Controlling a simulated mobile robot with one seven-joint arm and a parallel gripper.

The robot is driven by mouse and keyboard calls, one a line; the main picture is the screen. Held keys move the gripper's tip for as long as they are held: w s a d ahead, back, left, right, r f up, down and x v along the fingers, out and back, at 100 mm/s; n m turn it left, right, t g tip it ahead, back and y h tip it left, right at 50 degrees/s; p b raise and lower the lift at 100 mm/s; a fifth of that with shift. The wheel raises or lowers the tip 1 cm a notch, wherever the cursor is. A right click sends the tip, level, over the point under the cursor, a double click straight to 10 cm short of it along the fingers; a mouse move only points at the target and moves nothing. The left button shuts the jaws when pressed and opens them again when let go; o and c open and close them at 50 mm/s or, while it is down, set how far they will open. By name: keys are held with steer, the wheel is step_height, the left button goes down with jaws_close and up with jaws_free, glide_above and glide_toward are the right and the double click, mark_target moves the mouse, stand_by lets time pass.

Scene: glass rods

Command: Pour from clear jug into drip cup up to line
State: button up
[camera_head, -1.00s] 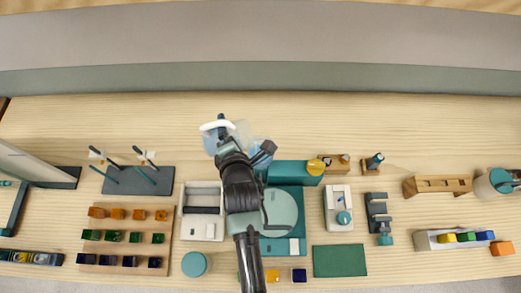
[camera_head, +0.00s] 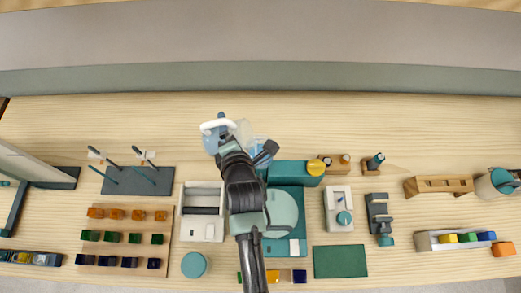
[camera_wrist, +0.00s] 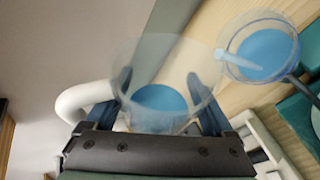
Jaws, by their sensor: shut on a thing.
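My gripper (camera_wrist: 165,92) is shut on the clear jug (camera_wrist: 158,52), which holds blue liquid and has a white handle on its left. The jug is tilted right, towards the drip cup (camera_wrist: 246,72). A pale blue streak, seemingly liquid, runs from the jug's rim into the cup. The cup is clear and holds blue liquid; I cannot make out its line. In the head view, the jug (camera_head: 242,129) is at the far end of my arm, and my gripper (camera_head: 227,146) partly covers it. The cup (camera_head: 262,154) is just right of it, partly hidden by my arm.
A teal block (camera_head: 290,173) with a yellow knob stands close right of the cup. A dark peg base (camera_head: 120,182) is at left and a grey-white tray (camera_head: 185,228) is nearer. The wooden table (camera_head: 330,120) is clear behind the jug.

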steer(key=shift+d+r+m+y+b, duration=0.15)
steer(key=shift+r+m+y+b, duration=0.25)
steer(key=shift+b, duration=0.8)
stand_by(1.2)
steer(key=shift+r, duration=0.1)
steer(key=shift+w+r+n+h+p, duration=0.2)
steer(key=shift+n+h+p, duration=0.15)
steer(key=shift+p, duration=0.25)
steer(key=shift+w+d+f+n+h+p, duration=0.15)
steer(key=shift+w+d+n+h+p, duration=0.15)
steer(key=shift+n+h, duration=0.25)
steer(key=shift+w+d+f+n+h+p, duration=0.1)
steer(key=shift+w+f+n+h+p, duration=0.05)
steer(key=shift+n+h+p, duration=0.3)
steer(key=shift+d+n+h, duration=0.25)
steer(key=shift+n+h, duration=0.8)
steer(key=shift+h, duration=0.1)
steer(key=shift+d+n+h, duration=0.45)
steer(key=shift+n+h, duration=0.45)
steer(key=shift+h, duration=0.1)
